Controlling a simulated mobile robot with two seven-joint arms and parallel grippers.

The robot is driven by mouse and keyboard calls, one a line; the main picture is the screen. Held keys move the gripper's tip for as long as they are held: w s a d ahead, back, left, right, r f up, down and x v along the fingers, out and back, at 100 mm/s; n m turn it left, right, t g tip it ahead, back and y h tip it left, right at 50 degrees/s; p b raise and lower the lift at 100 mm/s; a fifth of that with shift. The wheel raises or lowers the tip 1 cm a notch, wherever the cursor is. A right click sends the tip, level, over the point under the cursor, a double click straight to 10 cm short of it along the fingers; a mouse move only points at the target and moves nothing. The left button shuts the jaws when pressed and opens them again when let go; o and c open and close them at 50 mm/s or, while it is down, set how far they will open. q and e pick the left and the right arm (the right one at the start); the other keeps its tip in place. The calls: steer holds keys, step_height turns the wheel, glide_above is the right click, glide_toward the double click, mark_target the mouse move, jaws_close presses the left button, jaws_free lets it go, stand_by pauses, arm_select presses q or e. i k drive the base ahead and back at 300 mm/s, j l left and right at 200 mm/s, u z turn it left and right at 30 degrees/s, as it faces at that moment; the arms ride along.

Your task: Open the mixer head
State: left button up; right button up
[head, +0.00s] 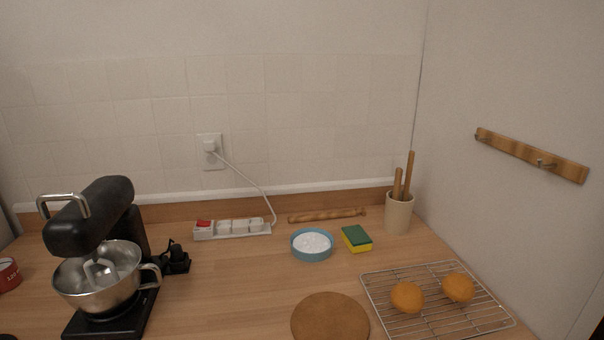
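The black stand mixer (132,232) stands at the left of the wooden counter in the head view. Its head (88,218) is over the steel bowl (108,295) and looks slightly tilted, the front lower than the back; I cannot tell whether it is latched. A silver handle (62,200) arches over the front of the head. A pale beater (101,273) reaches down into the bowl, which has a side handle on the right. Neither of my grippers is in view.
A power strip (232,228) lies by the back wall, its cable running to an outlet (210,150). A blue bowl of white powder (312,258), a sponge (356,239), a round board (330,318) and a wire rack (480,323) stand further right. A red tin (9,275) sits left of the mixer.

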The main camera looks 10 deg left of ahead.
mark_target(81, 228)
steer(key=u, duration=1.45)
